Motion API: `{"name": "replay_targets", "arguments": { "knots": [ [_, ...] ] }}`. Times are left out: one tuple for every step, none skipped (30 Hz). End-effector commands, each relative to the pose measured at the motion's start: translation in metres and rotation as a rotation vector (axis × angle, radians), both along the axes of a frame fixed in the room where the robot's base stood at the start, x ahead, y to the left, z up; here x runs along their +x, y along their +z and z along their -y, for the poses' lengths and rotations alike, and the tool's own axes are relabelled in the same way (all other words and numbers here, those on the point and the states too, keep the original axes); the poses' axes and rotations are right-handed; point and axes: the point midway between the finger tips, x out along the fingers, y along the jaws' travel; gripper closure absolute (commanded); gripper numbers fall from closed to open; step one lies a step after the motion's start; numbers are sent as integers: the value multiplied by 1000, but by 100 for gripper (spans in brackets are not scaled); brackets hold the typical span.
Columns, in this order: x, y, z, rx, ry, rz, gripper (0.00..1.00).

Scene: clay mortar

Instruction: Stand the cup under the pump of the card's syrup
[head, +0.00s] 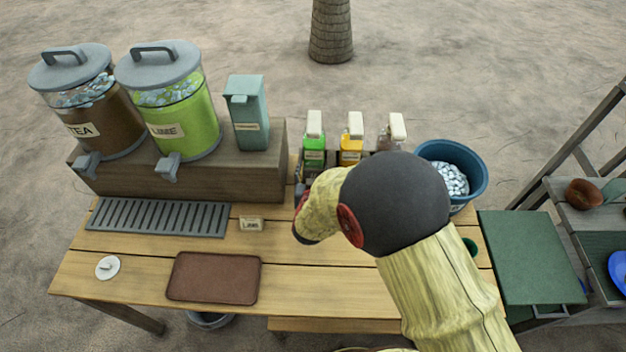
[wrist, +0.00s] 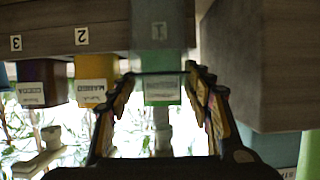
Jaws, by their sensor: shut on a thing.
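My gripper (wrist: 163,74) shows in the wrist view, which is upside down. Its fingers are shut on a see-through, faintly tinted cup (wrist: 158,28). The cup is in front of the number 1 plate and the green syrup bottle (wrist: 162,95). I cannot tell whether it touches the stand. In the head view my arm hides the cup and most of my gripper (head: 300,202). The green bottle (head: 314,149), orange bottle (head: 351,149) and a brownish bottle (head: 388,134) stand in a row with white pumps. The small card (head: 251,224) lies on the table; its print is hard to read.
A wooden riser (head: 250,179) left of the bottles bears two drink dispensers and a teal carton (head: 247,115). A grey drip grille (head: 158,217), brown tray (head: 213,278) and white lid (head: 108,267) are on the table. A blue ice bucket (head: 466,160) is at right.

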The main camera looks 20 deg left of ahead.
Motion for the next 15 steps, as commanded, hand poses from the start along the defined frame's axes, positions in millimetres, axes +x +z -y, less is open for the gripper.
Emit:
{"name": "replay_targets", "arguments": {
  "knots": [
    [2,-2,-1,1,0,1,73],
    [3,-3,-2,1,0,1,73],
    [5,-6,-3,1,0,1,73],
    [6,-9,-3,0,0,0,73],
    [5,-15,-3,-2,-1,-1,73],
    [5,-21,-3,-1,0,-1,73],
    [5,-26,-3,-1,0,-1,73],
    [5,-30,-3,-1,0,-1,73],
    [5,-35,-3,-1,0,0,73],
    [5,-37,-3,-1,0,0,73],
    [5,-38,-3,-1,0,1,73],
    [5,-38,-3,1,1,1,73],
    [5,-37,-3,1,1,2,73],
    [5,-37,-3,1,1,2,73],
    [5,-36,-3,1,1,2,73]
  ]
}}
